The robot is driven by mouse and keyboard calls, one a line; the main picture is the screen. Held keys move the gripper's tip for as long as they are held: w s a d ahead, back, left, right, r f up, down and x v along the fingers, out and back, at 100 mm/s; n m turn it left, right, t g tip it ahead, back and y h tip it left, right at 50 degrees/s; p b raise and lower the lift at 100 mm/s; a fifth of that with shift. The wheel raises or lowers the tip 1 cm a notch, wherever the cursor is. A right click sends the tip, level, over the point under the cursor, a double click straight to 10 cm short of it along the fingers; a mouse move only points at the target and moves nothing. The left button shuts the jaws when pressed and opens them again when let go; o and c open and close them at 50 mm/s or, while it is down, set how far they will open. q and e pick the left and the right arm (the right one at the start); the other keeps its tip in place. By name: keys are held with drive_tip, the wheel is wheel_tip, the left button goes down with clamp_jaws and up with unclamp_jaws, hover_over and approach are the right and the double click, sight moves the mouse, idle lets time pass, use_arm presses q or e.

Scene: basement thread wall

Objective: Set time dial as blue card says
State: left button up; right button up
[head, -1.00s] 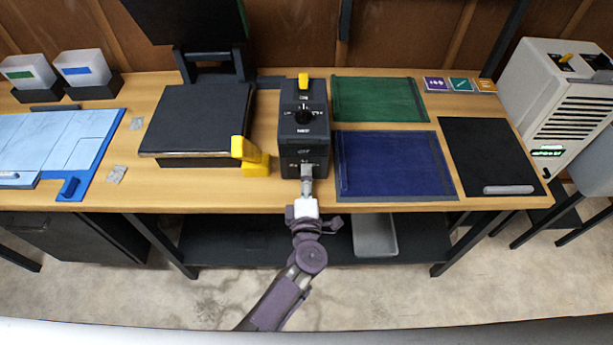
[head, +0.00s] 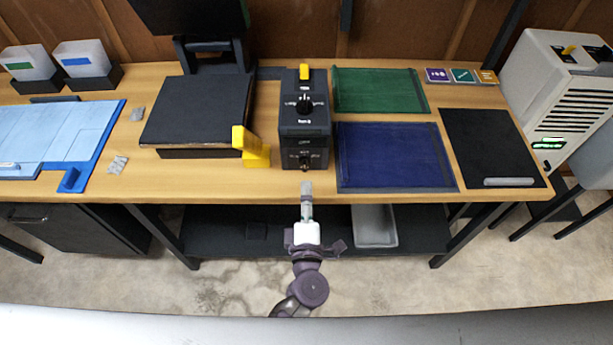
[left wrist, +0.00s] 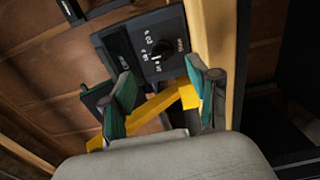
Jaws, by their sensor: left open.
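The black control box (head: 304,130) stands on the bench at the centre in the head view. It has an upper dial (head: 304,103) on its top and a lower dial (head: 304,162) on its front. A dial with a pale pointer mark also shows in the left wrist view (left wrist: 160,49); its markings are too small to read surely. I cannot tell which dial is the time dial. My left gripper (head: 306,188) is just in front of the box, apart from it, open and empty. Small purple, teal (head: 463,76) and orange cards lie at the back right; none is clearly blue. My right gripper is out of view.
A yellow handle (head: 250,147) on the dark flat press (head: 198,112) stands close left of the box. Green (head: 380,90) and blue (head: 395,157) mats lie to its right. Open floor lies before the bench.

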use_arm(q)
drive_tip(key=s, duration=0.4)
idle(0.5)
drive_tip(key=s+a+f+m+g+h, duration=0.1)
drive_tip(key=s+a+f+m+g, duration=0.2)
drive_tip(key=f, duration=0.6)
drive_tip(key=s+a+f+m+g+h, duration=0.1)
drive_tip(key=s+f+m+g+h, duration=0.15)
drive_tip(key=f+m, duration=0.5)
drive_tip(key=s+a+f+m+g, duration=0.1)
drive_tip(key=s+f+m+g, duration=0.2)
drive_tip(key=f, duration=0.7)
drive_tip(key=s+a+f+m+g+y, duration=0.1)
drive_tip(key=s+a+f+m+g, duration=0.1)
drive_tip(key=s+a+f, duration=0.3)
drive_tip(key=s+a+f+m+g+y, duration=0.1)
drive_tip(key=s+a+f, duration=0.5)
drive_tip(key=s, duration=0.6)
drive_tip(key=s+a+f+m+g+y, duration=0.1)
drive_tip(key=s+a+f+m+g, duration=0.3)
drive_tip(key=s+a, duration=0.3)
drive_tip(key=shift+s+a+f+g, duration=0.4)
drive_tip(key=shift+s+f+g, duration=0.35)
drive_tip(key=shift+f, duration=0.05)
